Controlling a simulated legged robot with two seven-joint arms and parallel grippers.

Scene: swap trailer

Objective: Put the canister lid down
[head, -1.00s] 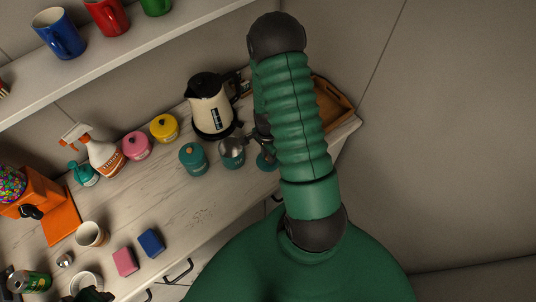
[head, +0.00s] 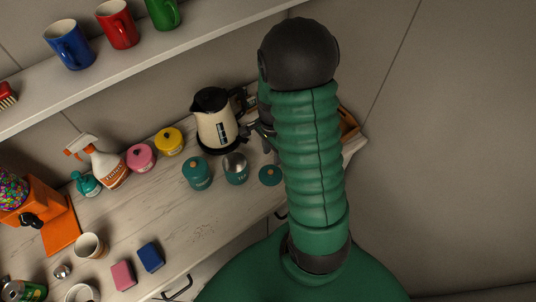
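The teal canister lid (head: 270,176) lies on the counter to the right of the open teal canister (head: 235,170), whose grey inside shows. A second teal canister (head: 197,175) with its lid on stands to the left. My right gripper (head: 261,137) is behind the lid in the picture, apart from it, near the kettle. Its dark fingers look spread with nothing between them, though my green arm hides part of it. My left gripper is not in view.
A cream kettle (head: 216,125) stands close to the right gripper. Yellow (head: 169,142) and pink (head: 140,157) canisters and a spray bottle (head: 107,167) stand along the back. A wooden tray (head: 348,123) is partly hidden by my arm.

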